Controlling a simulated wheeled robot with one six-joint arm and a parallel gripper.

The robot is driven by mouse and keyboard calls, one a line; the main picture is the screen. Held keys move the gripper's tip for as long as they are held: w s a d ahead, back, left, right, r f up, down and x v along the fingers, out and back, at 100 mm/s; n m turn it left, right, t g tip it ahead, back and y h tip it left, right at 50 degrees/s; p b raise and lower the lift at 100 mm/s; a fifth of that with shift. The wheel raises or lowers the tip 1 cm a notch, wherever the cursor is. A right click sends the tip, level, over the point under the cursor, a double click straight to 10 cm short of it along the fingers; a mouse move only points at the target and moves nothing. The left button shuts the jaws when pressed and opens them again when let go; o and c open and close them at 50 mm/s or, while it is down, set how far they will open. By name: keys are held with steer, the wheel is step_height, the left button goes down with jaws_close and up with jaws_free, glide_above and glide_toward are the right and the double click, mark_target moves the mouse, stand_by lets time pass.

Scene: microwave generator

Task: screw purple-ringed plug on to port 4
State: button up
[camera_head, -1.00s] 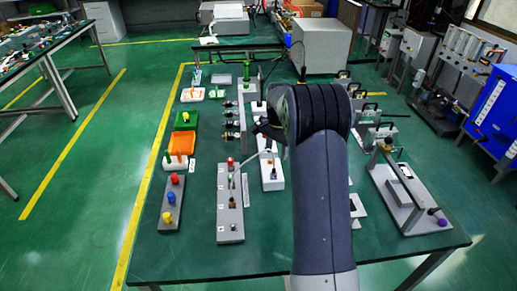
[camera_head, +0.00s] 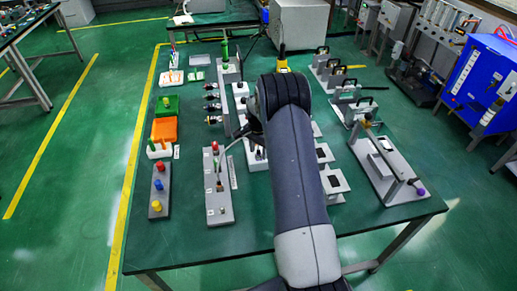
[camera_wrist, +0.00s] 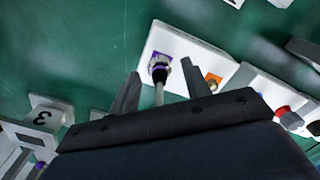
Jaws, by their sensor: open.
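In the wrist view a dark plug with a purple ring (camera_wrist: 158,73) and a pale cable stands on a white plate (camera_wrist: 208,52), over a purple-marked spot. I cannot tell whether it is seated or just resting there. My gripper (camera_wrist: 160,68) is open, its two dark fingers apart on either side of the plug and cable without visible contact. An orange-marked fitting (camera_wrist: 213,81) is on the same plate to the right. No number 4 is readable, so I cannot tell which port is port 4. In the head view my arm hides most of the gripper.
In the head view a grey block (camera_head: 219,205) with a pale cable (camera_head: 231,147) stands left of my arm. The front table strip is clear.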

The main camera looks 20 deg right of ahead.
steer(key=shift+c, duration=0.4)
jaws_close()
steer(key=shift+b, duration=0.35)
steer(key=n+b, duration=0.3)
steer(key=n, duration=0.1)
steer(key=shift+f, duration=0.15)
steer(key=n+b, duration=0.2)
steer(key=n, duration=0.2)
steer(key=n+b, duration=0.1)
steer(key=n, duration=0.4)
steer(key=shift+b, duration=0.35)
steer(key=n, duration=0.4)
steer(key=shift+r+n+b, duration=0.2)
steer(key=shift+n+b, duration=0.2)
